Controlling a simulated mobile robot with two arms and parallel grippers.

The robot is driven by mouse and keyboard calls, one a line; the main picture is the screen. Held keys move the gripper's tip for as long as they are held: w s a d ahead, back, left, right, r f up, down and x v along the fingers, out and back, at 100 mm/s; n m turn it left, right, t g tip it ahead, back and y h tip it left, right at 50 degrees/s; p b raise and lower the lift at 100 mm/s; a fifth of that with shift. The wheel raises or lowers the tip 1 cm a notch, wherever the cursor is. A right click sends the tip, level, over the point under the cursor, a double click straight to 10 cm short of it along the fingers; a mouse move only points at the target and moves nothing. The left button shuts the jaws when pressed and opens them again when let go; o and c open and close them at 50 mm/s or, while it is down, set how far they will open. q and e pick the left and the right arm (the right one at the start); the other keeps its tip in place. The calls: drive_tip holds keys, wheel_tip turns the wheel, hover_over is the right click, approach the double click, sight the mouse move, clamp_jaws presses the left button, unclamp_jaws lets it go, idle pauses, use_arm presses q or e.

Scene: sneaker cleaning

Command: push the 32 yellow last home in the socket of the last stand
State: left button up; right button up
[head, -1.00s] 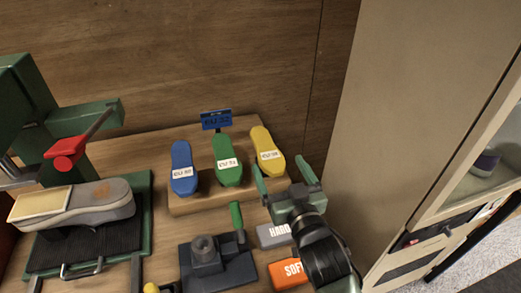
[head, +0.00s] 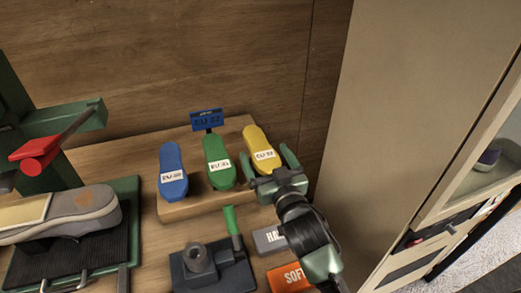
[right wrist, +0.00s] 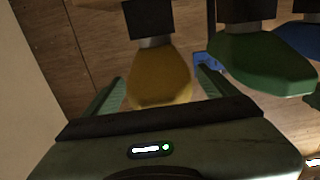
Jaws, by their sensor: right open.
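The yellow last (head: 257,139), with a white label that seems to read 32, lies on the wooden rack at the right end of a row of lasts. My right gripper (head: 268,162) is open, with its fingers on either side of the yellow last's near part. In the right wrist view the yellow last (right wrist: 160,75) shows between the two open fingers (right wrist: 158,92); I cannot tell whether they touch it. The dark last stand (head: 230,277) is at the bottom, with a round empty socket (head: 198,258) and a green-handled lever (head: 231,220). My left gripper is not in view.
Green (head: 218,162) and blue (head: 172,172) lasts lie left of the yellow one, below a blue sign (head: 207,119). HARD (head: 268,240) and SOFT (head: 290,278) blocks are near the stand. A sneaker (head: 85,212) sits on a green press at left. A cabinet (head: 400,120) stands at right.

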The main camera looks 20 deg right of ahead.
drive_tip(key=shift+w+a, duration=0.1)
drive_tip(key=shift+w, duration=0.8)
clamp_jaws()
drive_tip(key=shift+r, duration=0.15)
